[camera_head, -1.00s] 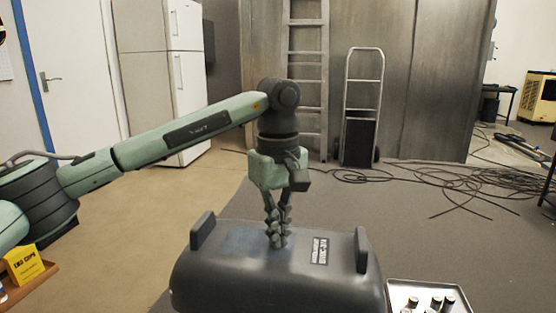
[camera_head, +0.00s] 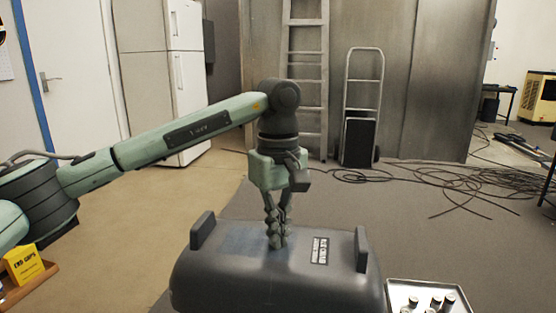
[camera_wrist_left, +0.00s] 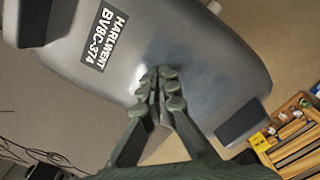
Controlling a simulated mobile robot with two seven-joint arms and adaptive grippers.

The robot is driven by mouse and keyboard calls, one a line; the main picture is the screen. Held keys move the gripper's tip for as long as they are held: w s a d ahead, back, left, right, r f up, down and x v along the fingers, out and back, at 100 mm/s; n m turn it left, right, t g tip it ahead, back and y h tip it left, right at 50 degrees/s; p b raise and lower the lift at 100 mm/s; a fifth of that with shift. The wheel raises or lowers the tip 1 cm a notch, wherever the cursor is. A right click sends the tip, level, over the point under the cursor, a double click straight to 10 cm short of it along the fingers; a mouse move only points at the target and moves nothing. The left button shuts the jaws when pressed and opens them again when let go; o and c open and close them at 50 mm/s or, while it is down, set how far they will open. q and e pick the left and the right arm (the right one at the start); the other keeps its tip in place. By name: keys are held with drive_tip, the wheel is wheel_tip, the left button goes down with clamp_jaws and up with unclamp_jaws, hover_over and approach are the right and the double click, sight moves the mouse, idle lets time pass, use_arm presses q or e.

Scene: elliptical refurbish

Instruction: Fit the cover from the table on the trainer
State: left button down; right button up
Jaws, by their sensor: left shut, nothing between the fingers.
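The cover (camera_head: 215,275) is a dark grey rounded shell with two upright end tabs and a label (camera_head: 319,250) on top. It stands in the lower middle of the head view, and what is under it is hidden. My left gripper (camera_head: 276,243) points down at the top of the cover, with its fingertips closed together at or just above the surface; I cannot tell whether they touch it. In the left wrist view the shut fingertips (camera_wrist_left: 162,78) are empty over the cover (camera_wrist_left: 205,55), beside the printed label. My right gripper is out of view.
A tray (camera_head: 400,288) with several small knobs stands right of the cover. A yellow box (camera_head: 23,265) sits on a wooden tray at lower left. Cables (camera_head: 470,185) lie on the floor behind, near a hand truck (camera_head: 361,110) and a ladder (camera_head: 305,70).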

use_arm(q)
drive_tip(key=shift+r+p, duration=2)
drive_tip(key=shift+r, duration=1.4)
